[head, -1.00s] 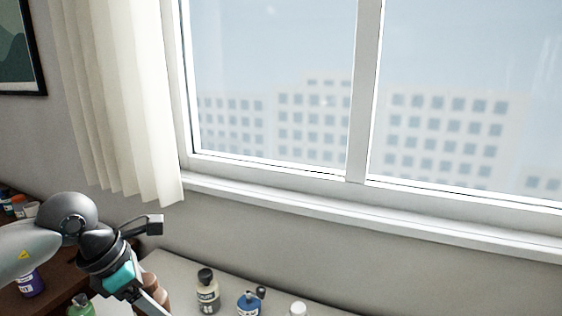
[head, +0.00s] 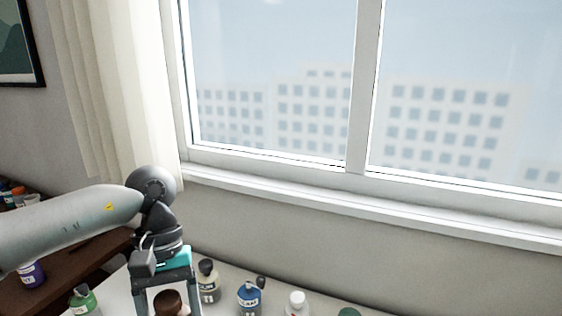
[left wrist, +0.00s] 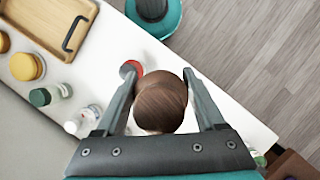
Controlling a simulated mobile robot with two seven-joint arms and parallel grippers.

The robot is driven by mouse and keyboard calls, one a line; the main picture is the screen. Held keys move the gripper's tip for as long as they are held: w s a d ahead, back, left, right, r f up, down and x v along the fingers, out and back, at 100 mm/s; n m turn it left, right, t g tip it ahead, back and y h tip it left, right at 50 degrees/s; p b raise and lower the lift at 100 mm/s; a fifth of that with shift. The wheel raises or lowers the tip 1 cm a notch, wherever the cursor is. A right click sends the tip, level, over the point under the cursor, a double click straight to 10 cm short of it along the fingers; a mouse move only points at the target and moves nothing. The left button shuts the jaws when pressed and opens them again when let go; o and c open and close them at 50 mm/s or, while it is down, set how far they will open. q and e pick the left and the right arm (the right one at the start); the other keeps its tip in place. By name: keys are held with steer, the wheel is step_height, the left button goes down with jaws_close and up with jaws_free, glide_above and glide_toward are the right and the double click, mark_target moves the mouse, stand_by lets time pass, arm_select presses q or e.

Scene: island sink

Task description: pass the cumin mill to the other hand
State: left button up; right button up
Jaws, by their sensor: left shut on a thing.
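The cumin mill, a brown wooden mill with a rounded top (head: 168,302), is between the fingers of my left gripper (head: 168,298), at the bottom edge of the head view. In the left wrist view the mill (left wrist: 160,102) shows from above, with a finger on each side. My left gripper (left wrist: 160,80) is shut on it, above the white counter (left wrist: 100,62). The mill's lower body and any label are hidden. My right gripper is in neither view.
Behind the mill stand a dark-capped jar (head: 208,282), a blue jar (head: 250,296) and a white-capped bottle (head: 297,304). A green bottle (head: 84,300) stands left. The wrist view shows a wooden tray (left wrist: 50,25), a yellow-lidded jar (left wrist: 27,67) and a red-topped item (left wrist: 131,68).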

arm_select(q)
steer(key=m, duration=0.1)
steer(key=s+m+y, duration=0.1)
steer(key=m, duration=0.1)
steer(key=shift+s+d+r+m, duration=0.2)
steer(key=shift+s+r+m, duration=0.1)
steer(key=shift+m, duration=0.1)
steer(key=shift+w, duration=0.1)
